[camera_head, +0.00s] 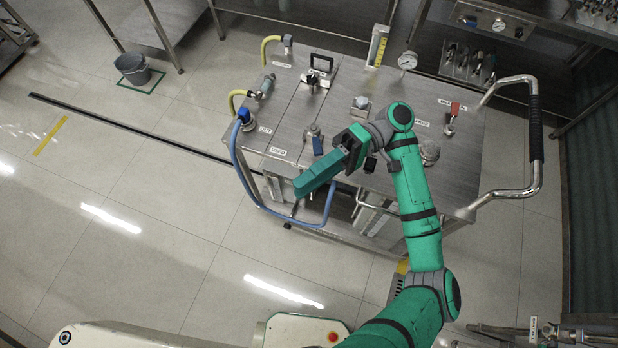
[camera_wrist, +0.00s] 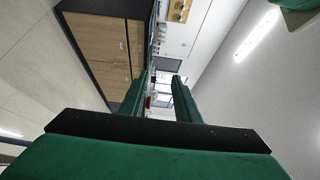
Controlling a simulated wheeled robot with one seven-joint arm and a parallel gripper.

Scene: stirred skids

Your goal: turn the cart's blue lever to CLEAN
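The steel cart (camera_head: 330,95) stands in the middle of the head view. A small valve with a blue lever (camera_head: 317,145) sits on its top, near the front left, close to a label that seems to read USED. My gripper (camera_head: 300,187) is just in front of the lever, over the cart's front edge, pointing down-left in the picture. It is apart from the lever as far as I can see. In the wrist view its two green fingers (camera_wrist: 160,95) stand apart with nothing between them. The lever does not show there. I cannot read a CLEAN label.
A blue hose (camera_head: 238,170) loops around the cart's front left corner. A red lever (camera_head: 455,108), a gauge (camera_head: 407,60) and a push handle (camera_head: 535,130) are to the right and back. A grey bucket (camera_head: 132,68) stands far left.

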